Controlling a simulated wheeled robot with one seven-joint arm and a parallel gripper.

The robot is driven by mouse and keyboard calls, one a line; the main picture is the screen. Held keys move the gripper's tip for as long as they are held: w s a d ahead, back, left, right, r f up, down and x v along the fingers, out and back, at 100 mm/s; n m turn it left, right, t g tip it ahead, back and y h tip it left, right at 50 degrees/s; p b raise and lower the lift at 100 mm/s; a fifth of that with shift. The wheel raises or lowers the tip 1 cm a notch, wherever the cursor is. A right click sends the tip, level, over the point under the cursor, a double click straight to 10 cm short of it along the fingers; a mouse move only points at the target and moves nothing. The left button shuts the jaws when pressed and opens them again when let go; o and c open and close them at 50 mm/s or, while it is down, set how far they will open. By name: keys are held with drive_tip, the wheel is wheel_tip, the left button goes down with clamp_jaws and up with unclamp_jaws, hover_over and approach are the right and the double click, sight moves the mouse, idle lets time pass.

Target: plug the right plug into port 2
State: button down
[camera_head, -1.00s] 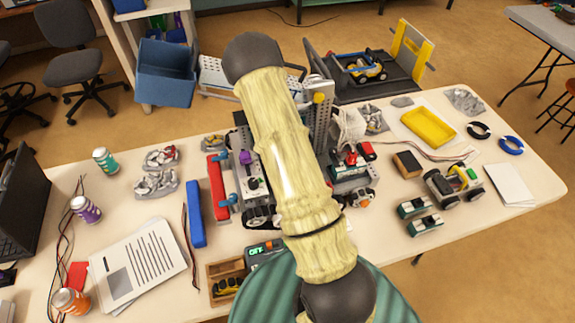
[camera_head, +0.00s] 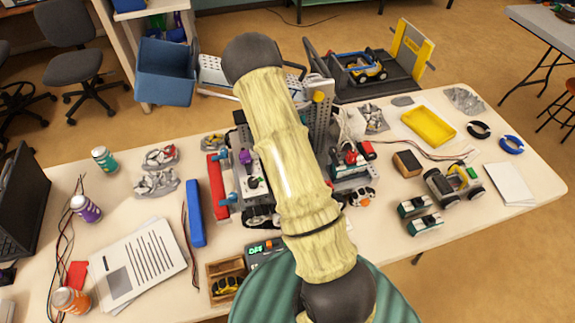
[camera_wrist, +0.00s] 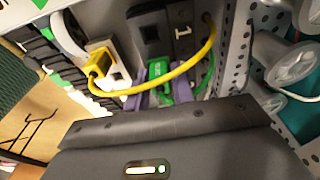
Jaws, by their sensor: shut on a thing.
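In the wrist view a green plug (camera_wrist: 159,70) with a green cable sits between two purple fingers of my gripper (camera_wrist: 161,97), which are shut on it. A dark block with an opening (camera_wrist: 150,28) lies just beyond the green plug; I cannot tell whether they touch. A label reading 1 (camera_wrist: 183,40) is to its right. A yellow plug (camera_wrist: 99,63) sits in a white block (camera_wrist: 117,72) at the left, and its yellow cable arcs across in front of the green plug. No label 2 is readable.
Perforated metal walls (camera_wrist: 235,50) and grey cylinders (camera_wrist: 290,60) flank the right in the wrist view. A yellow tray (camera_head: 428,127) and a small car (camera_head: 452,184) lie at the right.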

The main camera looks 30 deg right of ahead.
drive_tip(key=shift+f, duration=0.1)
drive_tip(key=c, duration=1.1)
unclamp_jaws()
drive_tip(key=shift+r+p, duration=2.3)
drive_tip(key=shift+r, duration=0.75)
